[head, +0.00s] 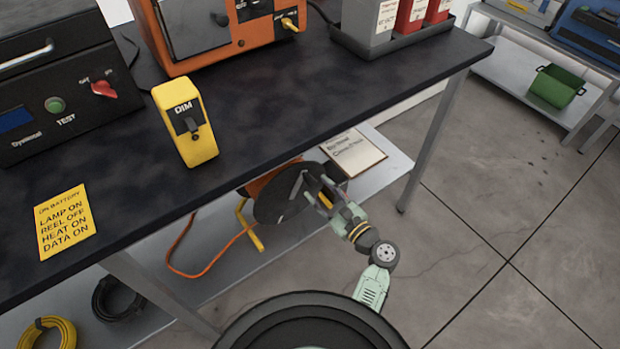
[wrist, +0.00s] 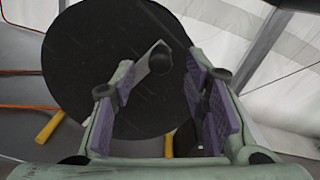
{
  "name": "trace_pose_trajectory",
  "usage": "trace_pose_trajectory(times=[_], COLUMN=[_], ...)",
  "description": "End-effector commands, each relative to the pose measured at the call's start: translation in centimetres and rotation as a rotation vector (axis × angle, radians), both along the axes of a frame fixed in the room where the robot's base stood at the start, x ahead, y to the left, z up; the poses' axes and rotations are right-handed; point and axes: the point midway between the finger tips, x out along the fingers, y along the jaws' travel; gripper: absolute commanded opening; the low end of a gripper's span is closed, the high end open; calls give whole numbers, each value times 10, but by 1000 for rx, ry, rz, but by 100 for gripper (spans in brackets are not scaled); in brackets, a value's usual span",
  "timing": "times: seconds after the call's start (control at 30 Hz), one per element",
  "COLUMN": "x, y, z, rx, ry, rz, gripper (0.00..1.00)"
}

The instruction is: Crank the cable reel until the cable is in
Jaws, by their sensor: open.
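The cable reel (head: 283,197) stands on the lower shelf under the dark table, with a black round side plate and yellow legs. In the wrist view its black disc (wrist: 95,75) fills the middle, and a grey crank arm with a dark knob (wrist: 160,60) crosses its upper right part. My gripper (head: 318,192) is open at the reel's face. Its purple-padded fingers (wrist: 165,100) stand on either side of the crank; contact cannot be told.
The table top (head: 290,130) overhangs the reel, and a table leg (head: 432,140) stands to its right. A clipboard (head: 353,153) lies on the shelf behind. Black and yellow coils (head: 48,334) lie at lower left. Floor at right is clear.

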Motion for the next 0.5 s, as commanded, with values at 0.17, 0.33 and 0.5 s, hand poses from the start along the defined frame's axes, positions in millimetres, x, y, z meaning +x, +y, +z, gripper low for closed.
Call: trace_pose_trajectory(times=[0.17, 0.33, 0.5], x=[24, 35, 37], y=[18, 27, 28], z=[2, 1, 0], rx=[1, 0, 0], ry=[-1, 0, 0], rz=[2, 1, -1], gripper=[41, 41, 41])
